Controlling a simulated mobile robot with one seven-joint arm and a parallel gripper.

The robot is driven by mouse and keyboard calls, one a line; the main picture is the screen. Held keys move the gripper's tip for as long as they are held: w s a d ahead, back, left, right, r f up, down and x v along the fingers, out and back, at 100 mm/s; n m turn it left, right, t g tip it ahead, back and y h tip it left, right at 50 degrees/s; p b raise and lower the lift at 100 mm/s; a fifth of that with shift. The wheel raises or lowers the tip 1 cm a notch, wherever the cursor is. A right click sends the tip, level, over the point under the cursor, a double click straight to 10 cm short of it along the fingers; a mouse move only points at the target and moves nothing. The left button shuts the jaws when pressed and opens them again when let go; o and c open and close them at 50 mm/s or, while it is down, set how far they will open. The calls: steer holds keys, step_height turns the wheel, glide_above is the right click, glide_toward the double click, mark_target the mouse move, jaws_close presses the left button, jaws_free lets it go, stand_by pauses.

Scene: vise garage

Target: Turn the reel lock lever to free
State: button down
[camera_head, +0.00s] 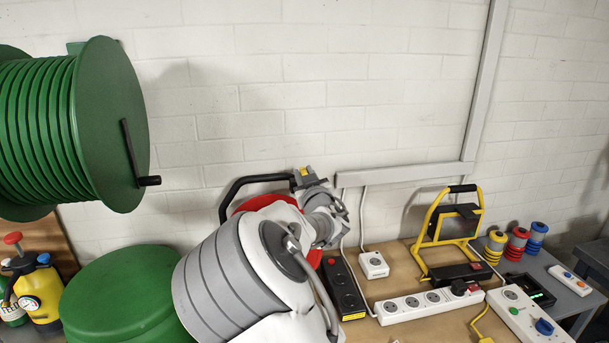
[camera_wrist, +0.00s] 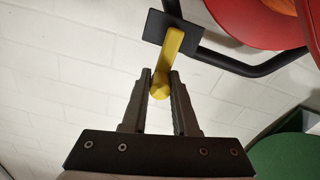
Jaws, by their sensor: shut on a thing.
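The reel lock lever (camera_wrist: 172,50) is yellow, with a round knob at its end. It is mounted on a dark plate (camera_wrist: 154,27) on the black tube frame (camera_wrist: 225,62) of a red reel (camera_wrist: 240,20). In the wrist view my gripper (camera_wrist: 160,82) is shut on the knob, one finger on each side. In the head view my gripper (camera_head: 301,178) is at the top right of the black frame (camera_head: 252,180), with a bit of yellow showing at its tip. My arm hides most of the red reel (camera_head: 262,204) there.
A large green hose reel (camera_head: 112,125) with a black crank hangs at the left, above a green drum (camera_head: 130,295). To the right, the bench holds a white power strip (camera_head: 425,303), a black strip (camera_head: 343,287) and a yellow work lamp (camera_head: 447,228).

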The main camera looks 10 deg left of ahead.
mark_target(291, 183)
steer(key=shift+f+b, duration=0.2)
steer(key=shift+b, duration=0.9)
steer(key=b, duration=0.2)
steer(key=n+b, duration=0.1)
steer(key=b, duration=0.1)
steer(key=shift+s+a+f, duration=0.1)
steer(key=shift+s+a, duration=0.05)
steer(key=shift+a, duration=0.1)
steer(key=a+n+b, duration=0.1)
steer(key=n+b, duration=0.1)
steer(key=b, duration=0.2)
steer(key=s+f+n+b, duration=0.1)
steer(key=n+b, duration=0.2)
steer(key=b, duration=0.1)
steer(key=a+n+b, duration=0.1)
steer(key=n+b, duration=0.2)
steer(key=b, duration=0.2)
steer(key=shift+s+a+f, duration=0.15)
steer(key=shift+a+f, duration=0.1)
steer(key=shift+a, duration=0.1)
steer(key=n+b, duration=0.1)
steer(key=b, duration=0.1)
steer(key=n+b, duration=0.2)
steer(key=shift+s+a+f, duration=0.15)
steer(key=shift+a+f, duration=0.2)
steer(key=shift+f, duration=0.05)
steer(key=shift+s+a+f+n+b, duration=0.1)
steer(key=shift+f+n+b, duration=0.05)
steer(key=shift+n+b, duration=0.9)
